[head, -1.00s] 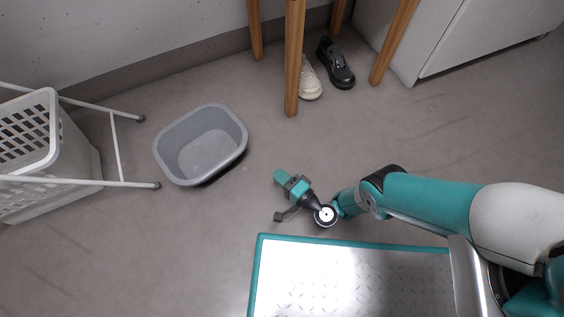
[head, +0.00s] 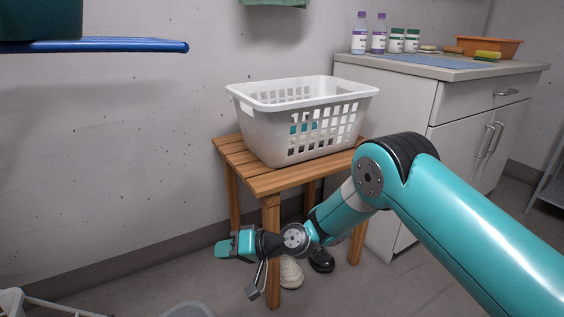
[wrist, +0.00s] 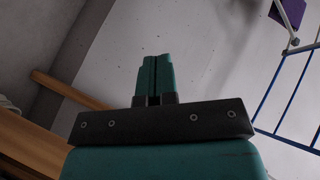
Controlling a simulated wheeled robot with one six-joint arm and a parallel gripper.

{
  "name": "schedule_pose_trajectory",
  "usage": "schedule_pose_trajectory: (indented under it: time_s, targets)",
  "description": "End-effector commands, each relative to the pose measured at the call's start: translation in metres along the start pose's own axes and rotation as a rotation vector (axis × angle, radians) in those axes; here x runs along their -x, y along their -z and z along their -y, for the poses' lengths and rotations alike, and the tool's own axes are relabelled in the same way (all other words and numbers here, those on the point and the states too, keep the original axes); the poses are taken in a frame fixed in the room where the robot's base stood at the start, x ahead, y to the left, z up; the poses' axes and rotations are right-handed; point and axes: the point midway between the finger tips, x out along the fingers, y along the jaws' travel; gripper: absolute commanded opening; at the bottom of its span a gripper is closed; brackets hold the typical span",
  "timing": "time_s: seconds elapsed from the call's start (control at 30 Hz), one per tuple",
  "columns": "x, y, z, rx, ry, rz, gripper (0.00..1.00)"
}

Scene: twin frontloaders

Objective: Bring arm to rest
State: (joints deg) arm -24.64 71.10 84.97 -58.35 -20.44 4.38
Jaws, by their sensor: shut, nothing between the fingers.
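My teal arm reaches in from the lower right in the head view, bent at the elbow. My gripper (head: 226,248) points left, in front of the wooden stool's front leg and the wall. In the wrist view the two teal fingers (wrist: 154,78) lie together with nothing between them. The gripper is apart from the stool and everything else, as far as the views show.
A white laundry basket (head: 270,124) stands on the wooden stool (head: 262,183). Shoes (head: 290,271) lie beneath it. A white cabinet (head: 455,130) with bottles (head: 359,36) is at the right. A blue-edged rack (head: 120,45) is upper left.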

Motion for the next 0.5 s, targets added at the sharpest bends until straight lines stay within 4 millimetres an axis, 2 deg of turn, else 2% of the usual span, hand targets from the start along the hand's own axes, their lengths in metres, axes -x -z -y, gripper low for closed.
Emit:
schedule_pose_trajectory:
  time_s: [0.03, 0.1, 0.23, 0.37, 0.5]
  targets:
    - [0.018, 0.017, 0.026, 0.037, -0.026, 0.029, 0.00]
    - [0.042, 0.028, 0.052, 0.078, -0.071, 0.081, 0.00]
    - [0.093, 0.038, 0.099, 0.143, -0.160, 0.173, 0.00]
    - [0.150, 0.034, 0.141, 0.189, -0.260, 0.261, 0.00]
    - [0.216, 0.013, 0.181, 0.219, -0.372, 0.350, 0.00]
